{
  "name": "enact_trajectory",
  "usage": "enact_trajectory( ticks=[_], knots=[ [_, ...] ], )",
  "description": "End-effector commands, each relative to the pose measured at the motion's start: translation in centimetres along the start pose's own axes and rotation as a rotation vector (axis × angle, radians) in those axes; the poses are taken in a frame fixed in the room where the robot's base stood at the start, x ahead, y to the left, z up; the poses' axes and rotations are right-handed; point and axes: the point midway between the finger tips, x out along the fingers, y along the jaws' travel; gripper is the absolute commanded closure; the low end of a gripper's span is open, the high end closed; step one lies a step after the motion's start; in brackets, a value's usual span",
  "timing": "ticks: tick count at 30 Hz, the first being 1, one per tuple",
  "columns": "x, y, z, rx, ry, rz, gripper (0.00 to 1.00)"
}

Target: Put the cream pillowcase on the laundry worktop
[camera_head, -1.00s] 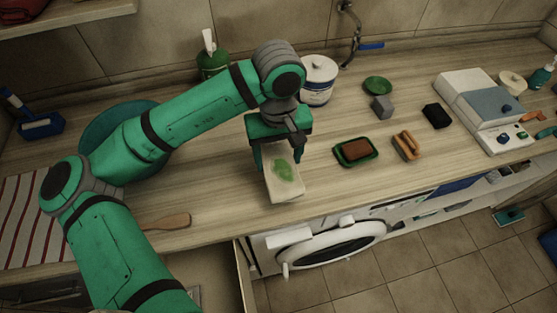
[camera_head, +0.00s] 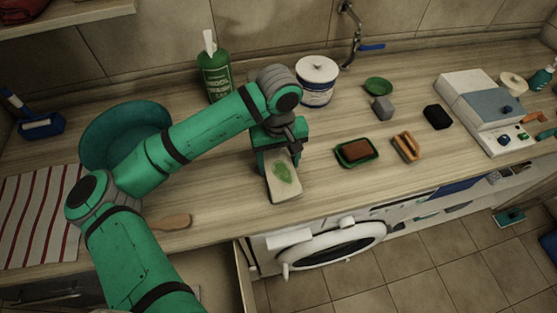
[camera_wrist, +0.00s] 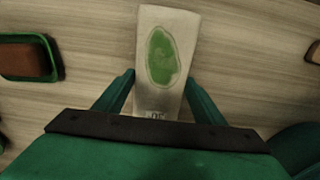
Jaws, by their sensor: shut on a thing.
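The cream pillowcase (camera_head: 284,184) is a flat, folded cream piece with a green patch, at the front of the worktop near its edge. In the wrist view the pillowcase (camera_wrist: 166,60) lies between the two green fingers. My gripper (camera_head: 272,170) points down and is shut on the pillowcase; the wrist view shows my gripper (camera_wrist: 160,95) with a finger at each side of it. The laundry worktop (camera_head: 340,205) is pale, wood-grained and runs below it. I cannot tell whether the pillowcase touches the worktop.
A green dish with a brown bar (camera_head: 357,152) and a wooden brush (camera_head: 406,147) lie to the right. A white tub (camera_head: 317,80) and green bottle (camera_head: 214,75) stand behind. A teal basin (camera_head: 110,125), striped cloth (camera_head: 35,215) and wooden-handled item (camera_head: 172,222) are left.

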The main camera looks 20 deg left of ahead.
Motion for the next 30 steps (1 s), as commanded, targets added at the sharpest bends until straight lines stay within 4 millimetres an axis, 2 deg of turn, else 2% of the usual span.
enact_trajectory(
  ticks=[2,3,5,6,17,23,30],
  knots=[
    [0.2,0.0,0.0,0.0,0.0,0.0,0.65],
    [0.3,0.0,0.0,0.0,-0.001,0.0,0.34],
    [0.2,0.0,0.0,0.0,0.0,0.0,0.2],
    [0.2,0.0,0.0,0.0,0.0,0.0,0.18],
    [-0.2,0.0,0.0,0.0,0.001,0.0,0.18],
    [-3.1,0.0,-0.1,0.002,0.003,-0.001,0.18],
    [-8.0,-0.1,-0.1,0.0,0.004,-0.002,0.18]
  ],
)
